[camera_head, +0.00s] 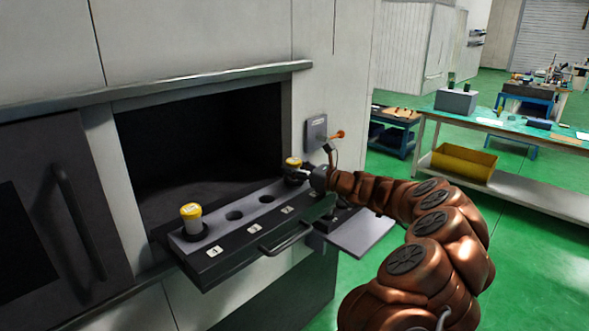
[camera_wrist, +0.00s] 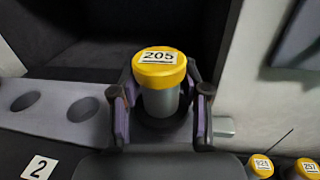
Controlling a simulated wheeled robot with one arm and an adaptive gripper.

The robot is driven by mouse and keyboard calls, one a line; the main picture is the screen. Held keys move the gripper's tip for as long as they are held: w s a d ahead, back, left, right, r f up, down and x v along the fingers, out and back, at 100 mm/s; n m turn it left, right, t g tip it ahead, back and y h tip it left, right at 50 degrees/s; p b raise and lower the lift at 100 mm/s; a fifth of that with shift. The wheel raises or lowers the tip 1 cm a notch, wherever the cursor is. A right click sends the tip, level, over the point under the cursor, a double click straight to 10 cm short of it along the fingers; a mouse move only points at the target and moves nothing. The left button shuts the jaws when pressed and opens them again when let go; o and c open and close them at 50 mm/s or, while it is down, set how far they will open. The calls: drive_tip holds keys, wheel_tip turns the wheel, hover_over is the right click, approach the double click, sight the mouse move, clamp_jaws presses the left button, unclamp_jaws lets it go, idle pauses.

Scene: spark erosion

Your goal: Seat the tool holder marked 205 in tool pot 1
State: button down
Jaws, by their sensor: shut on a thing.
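The tool holder marked 205 (camera_wrist: 160,72), with a yellow cap and grey body, stands upright between the jaws of my gripper (camera_wrist: 160,108). The jaws are shut on its grey body. In the head view the yellow cap (camera_head: 293,162) shows at the right end of the pot rack (camera_head: 222,222), beside my gripper (camera_head: 305,174). The holder's lower end is at a dark ring in the rack, in line after the pot labelled 2. My gripper hides that pot's label and the holder's foot, so I cannot tell how deep it sits.
Another yellow-capped holder (camera_head: 191,218) stands in the leftmost pot. Two empty pots (camera_head: 235,215) lie between. Yellow-capped holders marked 021 (camera_wrist: 261,166) and 257 (camera_wrist: 306,168) stand to the lower right. A drawer handle (camera_head: 287,238) and the machine wall (camera_head: 335,70) are close.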

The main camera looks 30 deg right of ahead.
drive_tip(key=shift+f, duration=0.35)
drive_tip(key=shift+c, duration=2.4)
unclamp_jaws()
drive_tip(key=v, duration=1.2)
wheel_tip(320, 180, up, 7)
drive_tip(key=p, duration=0.5)
